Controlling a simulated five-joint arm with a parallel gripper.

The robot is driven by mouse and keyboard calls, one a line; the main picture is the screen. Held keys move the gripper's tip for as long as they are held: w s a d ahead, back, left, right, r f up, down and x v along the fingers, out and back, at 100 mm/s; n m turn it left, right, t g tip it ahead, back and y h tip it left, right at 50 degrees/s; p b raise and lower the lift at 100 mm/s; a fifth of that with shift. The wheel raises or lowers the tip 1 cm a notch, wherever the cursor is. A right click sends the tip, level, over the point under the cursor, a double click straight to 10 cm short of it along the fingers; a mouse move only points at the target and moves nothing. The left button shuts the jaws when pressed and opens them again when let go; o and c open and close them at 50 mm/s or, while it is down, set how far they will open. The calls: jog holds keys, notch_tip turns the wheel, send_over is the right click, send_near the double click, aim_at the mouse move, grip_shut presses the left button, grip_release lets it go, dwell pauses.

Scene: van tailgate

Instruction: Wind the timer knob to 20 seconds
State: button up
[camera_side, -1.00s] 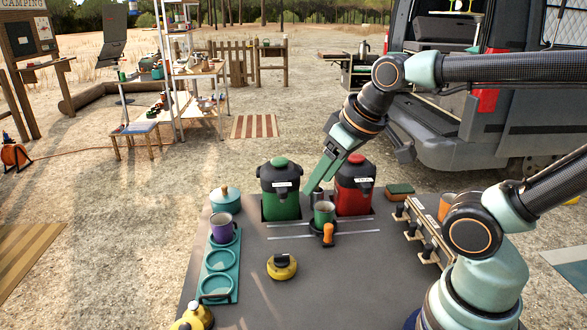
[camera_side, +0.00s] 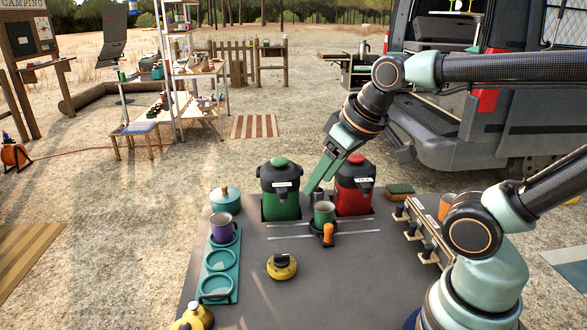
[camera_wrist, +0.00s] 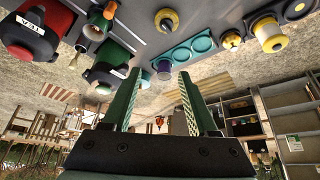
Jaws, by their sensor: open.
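The timer (camera_side: 282,268) is a round yellow body with a dark knob on top, sitting on the grey table left of centre. It also shows near the top of the upside-down wrist view (camera_wrist: 166,20). The number its knob points to is too small to read. My gripper (camera_side: 316,188) is behind the timer and to its right, above the table between the green and red dispensers, well apart from the timer. In the wrist view its two green fingers (camera_wrist: 158,78) are spread with nothing held between them. The side view shows the fingertips only narrowly.
A green dispenser (camera_side: 280,192) and a red dispenser (camera_side: 354,190) flank my gripper. A green mug (camera_side: 324,213) stands in front of them. A teal holder (camera_side: 220,261) with a purple mug (camera_side: 222,227) lies left of the timer. The table right of the timer is clear.

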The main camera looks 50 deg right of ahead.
jog(key=c, duration=0.3)
jog(key=shift+w+f+n, duration=0.25)
jog(key=shift+w+n, duration=0.05)
jog(key=shift+w, duration=0.05)
jog(key=shift+c, duration=0.4)
jog(key=n+g, duration=0.6)
jog(key=n, duration=0.2)
send_over(281, 255)
notch_tip(281, 255, down, 14)
jog(key=shift+r, duration=0.25)
jog(key=shift+f, duration=2.55)
